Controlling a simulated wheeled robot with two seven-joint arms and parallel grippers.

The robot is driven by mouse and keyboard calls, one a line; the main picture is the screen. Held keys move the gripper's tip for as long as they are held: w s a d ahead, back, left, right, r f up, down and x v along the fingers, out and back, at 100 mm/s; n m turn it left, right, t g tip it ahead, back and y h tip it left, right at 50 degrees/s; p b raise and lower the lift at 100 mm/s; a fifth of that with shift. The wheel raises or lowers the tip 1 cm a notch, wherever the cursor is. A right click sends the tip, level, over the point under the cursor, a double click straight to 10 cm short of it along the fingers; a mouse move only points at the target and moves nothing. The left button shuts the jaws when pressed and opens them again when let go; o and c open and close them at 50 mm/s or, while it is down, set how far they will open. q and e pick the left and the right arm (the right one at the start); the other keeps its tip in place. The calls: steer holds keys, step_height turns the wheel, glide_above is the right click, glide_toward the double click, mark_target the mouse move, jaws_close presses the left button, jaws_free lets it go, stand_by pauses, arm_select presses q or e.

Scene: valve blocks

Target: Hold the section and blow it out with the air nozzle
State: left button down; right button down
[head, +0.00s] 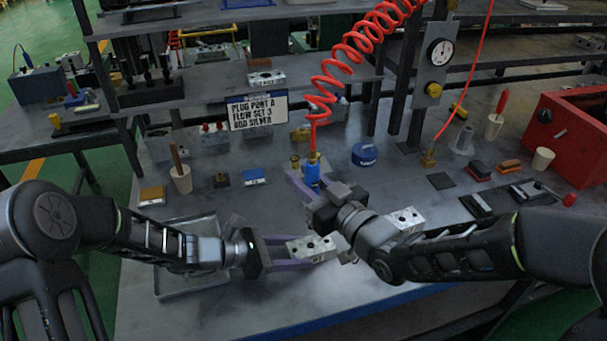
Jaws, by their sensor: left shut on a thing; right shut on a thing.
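My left gripper (308,250) is shut on a silver valve section (312,245), a small block with dark holes in its top face, held above the front of the bench. My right gripper (309,182) is shut on the blue air nozzle (312,173), which hangs upright from a red coiled hose (341,62). The nozzle is behind the held section in the picture and apart from it. The nozzle's lower end is hidden by my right gripper. A second silver block (405,217) sits to the right, partly hidden by my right arm.
A shallow clear tray (168,293) lies under my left arm. A sign (257,110) stands at the back. A round blue tin (364,154), small cups, brushes and a red box (574,120) stand right and behind. The front middle of the bench is clear.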

steer(key=shift+f, duration=2.1)
steer(key=shift+s+f, duration=0.1)
steer(key=shift+f, duration=0.95)
stand_by(1.7)
steer(key=shift+r, duration=0.15)
steer(key=shift+r, duration=0.65)
step_height(320, 180, up, 6)
stand_by(0.7)
